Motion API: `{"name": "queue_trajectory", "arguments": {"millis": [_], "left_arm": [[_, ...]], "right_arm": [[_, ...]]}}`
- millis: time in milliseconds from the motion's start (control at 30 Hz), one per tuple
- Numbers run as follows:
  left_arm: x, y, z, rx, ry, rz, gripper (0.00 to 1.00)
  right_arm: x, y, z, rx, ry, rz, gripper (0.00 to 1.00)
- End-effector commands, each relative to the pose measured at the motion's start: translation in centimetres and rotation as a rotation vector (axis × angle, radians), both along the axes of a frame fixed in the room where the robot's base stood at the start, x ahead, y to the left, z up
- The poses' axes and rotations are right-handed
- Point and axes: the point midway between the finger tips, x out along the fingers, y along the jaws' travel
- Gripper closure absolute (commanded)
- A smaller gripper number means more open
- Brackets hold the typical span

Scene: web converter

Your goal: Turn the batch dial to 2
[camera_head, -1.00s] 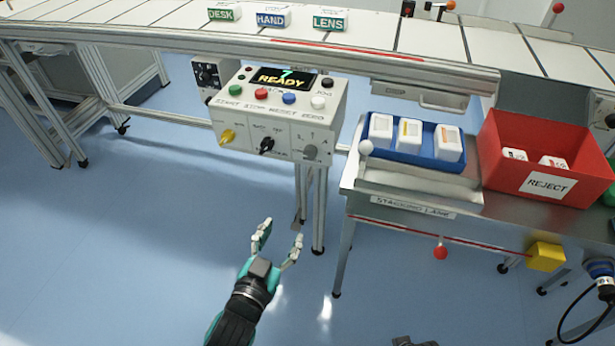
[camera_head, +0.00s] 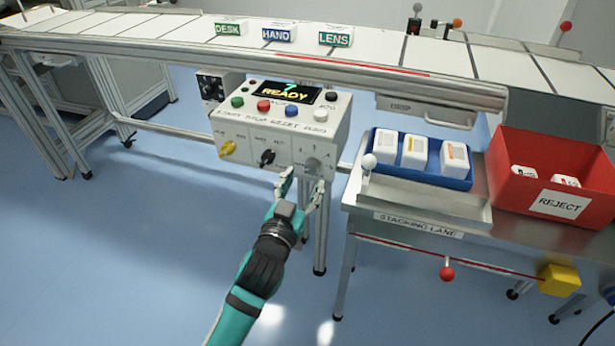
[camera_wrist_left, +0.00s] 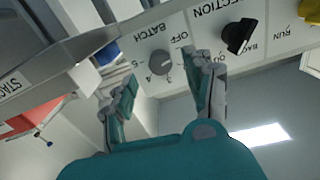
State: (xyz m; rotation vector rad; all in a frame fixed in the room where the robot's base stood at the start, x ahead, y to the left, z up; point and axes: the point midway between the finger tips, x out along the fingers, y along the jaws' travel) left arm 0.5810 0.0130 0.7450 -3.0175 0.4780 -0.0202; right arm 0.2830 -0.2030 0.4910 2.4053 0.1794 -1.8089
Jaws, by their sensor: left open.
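The batch dial (camera_head: 313,164) is a grey round knob at the right end of the lower front of the white control box (camera_head: 335,135). In the left wrist view the dial (camera_wrist_left: 159,62) sits under a BATCH label with OFF and numbers around it; I cannot read its setting surely. My left gripper (camera_head: 303,183) is open and empty, just below and in front of the dial. In the left wrist view its fingers (camera_wrist_left: 160,74) stand on either side of the dial, apart from each other; contact cannot be told. My right gripper is not in view.
Left of the dial are a black knob (camera_head: 267,157) and a yellow knob (camera_head: 228,148). Coloured buttons and a READY display (camera_head: 287,92) are above. A blue tray (camera_head: 457,182) and red REJECT bin (camera_head: 500,180) stand right, on the metal bench. Floor space in front is free.

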Motion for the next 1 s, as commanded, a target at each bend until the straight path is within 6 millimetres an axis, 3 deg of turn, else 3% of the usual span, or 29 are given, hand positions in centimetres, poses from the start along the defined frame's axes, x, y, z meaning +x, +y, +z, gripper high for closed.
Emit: {"name": "queue_trajectory", "arguments": {"millis": [233,600,1000], "left_arm": [[2.8,-1.0,0.0,-0.001,-0.001,-0.001,0.47],[3.2,-1.1,0.0,-0.001,0.0,0.0,0.48],[3.2,-1.1,0.0,-0.001,0.0,-0.001,1.0]], "right_arm": [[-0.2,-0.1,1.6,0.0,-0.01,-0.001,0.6],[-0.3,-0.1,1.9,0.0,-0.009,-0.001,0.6],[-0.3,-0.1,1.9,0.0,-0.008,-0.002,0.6]]}}
